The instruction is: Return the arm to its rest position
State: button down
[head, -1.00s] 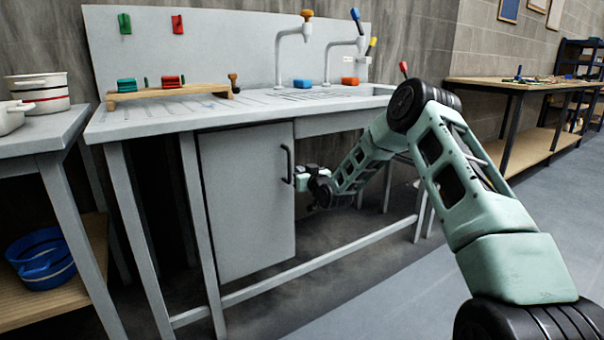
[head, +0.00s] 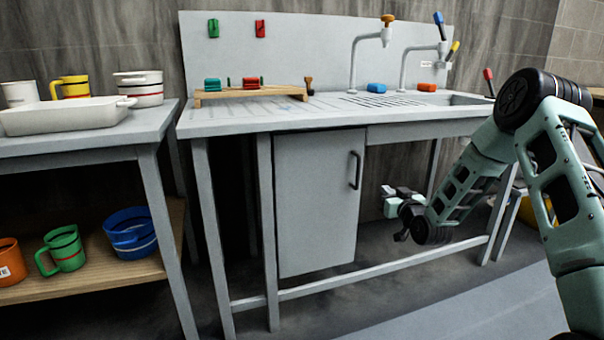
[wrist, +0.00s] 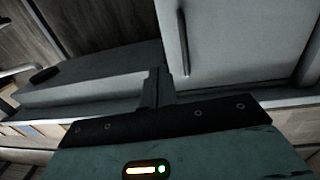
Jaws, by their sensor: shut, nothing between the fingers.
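My gripper (head: 386,197) is low in front of the sink unit, to the right of the grey cabinet door (head: 318,205) and apart from its dark handle (head: 355,170). The arm is stretched forward and bent, reaching in from the right side of the head view. In the wrist view the fingers (wrist: 158,88) are together, with nothing between them. The cabinet door (wrist: 235,45) also shows there, with its handle (wrist: 183,40) just above and right of the fingers.
The sink counter (head: 240,122) is above the gripper, with taps and a wooden rack. A lower frame bar (head: 350,278) runs below it. A side table (head: 85,145) with dishes stands left, with mugs on its shelf (head: 100,270). Open floor (head: 470,310) lies front right.

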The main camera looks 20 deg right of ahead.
jog(key=s+a+r+n+g+y, duration=0.1)
jog(key=s+a+n+g+y, duration=0.15)
jog(key=a, duration=0.85)
jog(key=s+a+r+n+g+y, duration=0.1)
jog(key=a+g+y, duration=0.15)
jog(key=a, duration=0.85)
jog(key=s+a+n+g, duration=0.3)
jog(key=s+a+g, duration=0.3)
jog(key=s+a, duration=0.65)
jog(key=s+a+r+n+g+h, duration=0.1)
jog(key=s+g, duration=0.1)
jog(key=s, duration=0.7)
jog(key=s+a+r+n+g, duration=0.1)
jog(key=s+g, duration=0.1)
jog(key=s, duration=0.7)
jog(key=s+a+r+n+g+h, duration=0.1)
jog(key=s+a+g, duration=0.1)
jog(key=s, duration=0.7)
notch_tip(320, 180, up, 30)
jog(key=s+p, duration=0.1)
jog(key=p, duration=2.9)
jog(key=shift+d+g, duration=0.35)
jog(key=shift+g, duration=0.05)
